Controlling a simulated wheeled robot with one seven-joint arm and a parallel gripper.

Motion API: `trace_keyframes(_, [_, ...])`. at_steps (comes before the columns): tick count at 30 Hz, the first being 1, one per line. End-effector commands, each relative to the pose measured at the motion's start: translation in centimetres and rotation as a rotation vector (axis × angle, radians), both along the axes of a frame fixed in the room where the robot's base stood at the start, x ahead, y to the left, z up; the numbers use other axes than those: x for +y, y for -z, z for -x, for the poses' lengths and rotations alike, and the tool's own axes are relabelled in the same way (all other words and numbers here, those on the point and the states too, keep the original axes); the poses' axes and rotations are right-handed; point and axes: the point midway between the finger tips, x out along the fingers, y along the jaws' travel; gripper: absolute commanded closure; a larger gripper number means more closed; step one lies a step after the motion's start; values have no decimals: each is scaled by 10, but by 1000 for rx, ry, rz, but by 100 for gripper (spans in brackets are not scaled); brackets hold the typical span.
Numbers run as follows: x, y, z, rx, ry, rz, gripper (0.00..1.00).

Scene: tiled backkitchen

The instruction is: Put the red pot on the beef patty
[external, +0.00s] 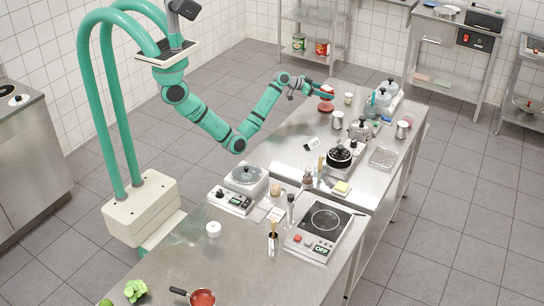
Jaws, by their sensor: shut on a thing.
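My gripper (327,95) is at the far left part of the back steel table, at the end of my outstretched green arm. It is shut on a small red thing (327,88), which looks like the red pot; the fingers partly hide it. Just below it is a flat, round, reddish thing (326,106), possibly the beef patty. At this size I cannot tell whether the two touch.
A beige cup (348,98) stands right of my gripper, and a steel pot (337,119) in front. A black pot (339,157) and bottles (377,103) share the table. A red pan (202,298) lies on the front counter.

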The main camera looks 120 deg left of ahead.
Motion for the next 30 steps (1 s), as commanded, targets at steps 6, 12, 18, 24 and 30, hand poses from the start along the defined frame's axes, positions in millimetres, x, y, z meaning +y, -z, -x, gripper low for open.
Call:
trace_keyframes(6, [3, 23, -2, 1, 0, 2, 76])
trace_keyframes(12, [4, 35, -2, 0, -1, 0, 76])
trace_keyframes(18, [4, 36, -2, 0, -1, 0, 76])
trace_keyframes(24, [4, 39, -2, 0, 0, 1, 26])
trace_keyframes(30, [4, 39, -2, 0, 0, 1, 26])
